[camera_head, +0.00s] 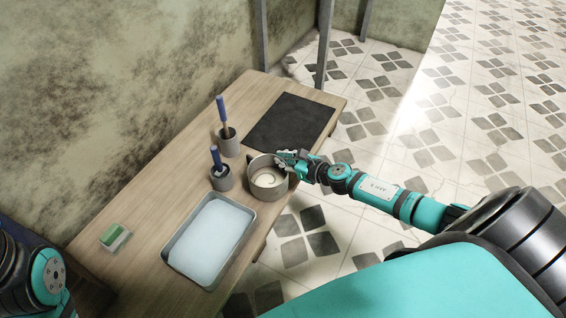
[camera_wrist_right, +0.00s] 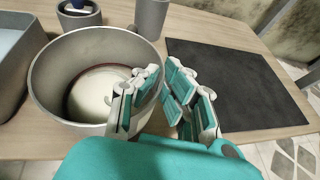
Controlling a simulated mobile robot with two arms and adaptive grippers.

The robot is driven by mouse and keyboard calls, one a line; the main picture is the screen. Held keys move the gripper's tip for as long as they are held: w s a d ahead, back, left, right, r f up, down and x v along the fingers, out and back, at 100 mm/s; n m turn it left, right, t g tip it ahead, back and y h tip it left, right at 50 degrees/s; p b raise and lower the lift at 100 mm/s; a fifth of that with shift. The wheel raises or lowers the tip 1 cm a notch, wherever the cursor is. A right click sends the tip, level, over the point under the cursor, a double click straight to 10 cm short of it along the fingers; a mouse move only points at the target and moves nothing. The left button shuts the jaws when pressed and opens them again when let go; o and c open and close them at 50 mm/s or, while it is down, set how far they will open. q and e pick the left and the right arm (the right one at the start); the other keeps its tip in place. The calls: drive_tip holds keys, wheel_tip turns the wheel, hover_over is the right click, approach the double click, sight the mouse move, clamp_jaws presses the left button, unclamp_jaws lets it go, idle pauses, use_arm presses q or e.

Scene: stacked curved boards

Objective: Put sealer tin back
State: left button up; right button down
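The sealer tin (camera_head: 267,184) looks like a round grey pot with a pale content at its bottom. It appears to stand on the wooden table near its right edge. In the right wrist view the tin (camera_wrist_right: 60,75) fills the left half. My right gripper (camera_head: 284,160) is at the tin's far right rim. In the right wrist view its fingers (camera_wrist_right: 164,78) straddle the tin's wall, one over the inside, one outside, their tips close together. Whether they press on the wall cannot be told. My left gripper is out of view; only part of its arm shows.
On the wooden table (camera_head: 150,200) are a metal tray with pale liquid (camera_head: 210,240), two grey cups (camera_head: 222,180) (camera_head: 230,146) holding blue-handled tools, a green-and-white sponge (camera_head: 115,238) and a dark mat (camera_head: 290,122). The mat is bare. A mottled wall borders the table's left side.

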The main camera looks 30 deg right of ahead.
drive_tip(key=c, duration=1.5)
unclamp_jaws()
drive_tip(key=shift+s, duration=0.15)
